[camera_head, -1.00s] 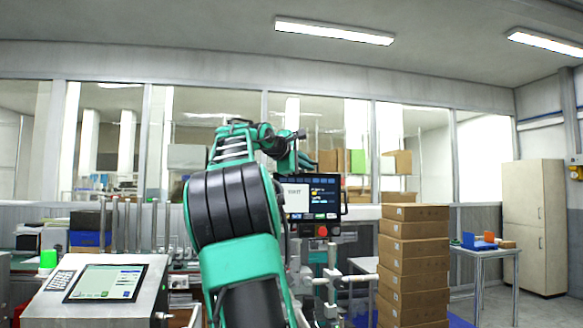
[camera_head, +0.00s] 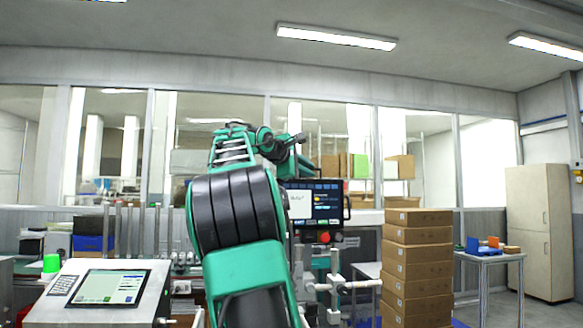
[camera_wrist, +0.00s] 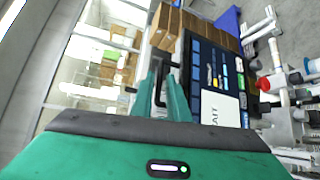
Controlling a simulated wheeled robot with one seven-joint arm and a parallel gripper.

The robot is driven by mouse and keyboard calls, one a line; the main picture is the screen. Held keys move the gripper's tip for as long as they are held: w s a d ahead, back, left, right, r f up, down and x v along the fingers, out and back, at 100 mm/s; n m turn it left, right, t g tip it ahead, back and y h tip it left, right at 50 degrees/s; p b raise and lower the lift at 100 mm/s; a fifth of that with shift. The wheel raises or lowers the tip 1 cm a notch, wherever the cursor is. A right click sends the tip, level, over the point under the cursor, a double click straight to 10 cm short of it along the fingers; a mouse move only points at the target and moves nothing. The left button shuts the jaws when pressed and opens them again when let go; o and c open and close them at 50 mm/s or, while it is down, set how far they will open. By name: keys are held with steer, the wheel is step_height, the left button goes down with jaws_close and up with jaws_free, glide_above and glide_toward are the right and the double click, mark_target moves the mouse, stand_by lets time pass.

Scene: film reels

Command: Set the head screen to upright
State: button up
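The head screen appears to be the dark-framed panel (camera_head: 322,206) with a white label and a red button (camera_head: 324,237) beneath, just right of my arm in the head view. Its left edge is partly behind my arm, and its exact tilt is hard to tell. In the wrist view the screen (camera_wrist: 208,80) shows sideways, its lettering turned, with its top edge towards my fingers. My gripper (camera_wrist: 161,85) is close to that top edge; contact is unclear.
A tall stack of cartons (camera_head: 418,255) stands right of the screen. White posts and clamps (camera_head: 335,290) are below it. A console with a light touch panel (camera_head: 110,287) is at the left. A small table (camera_head: 490,257) with blue items stands at the right.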

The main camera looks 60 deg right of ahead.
steer(key=v, duration=0.9)
steer(key=shift+w, duration=0.15)
steer(key=shift+a, duration=0.1)
stand_by(0.3)
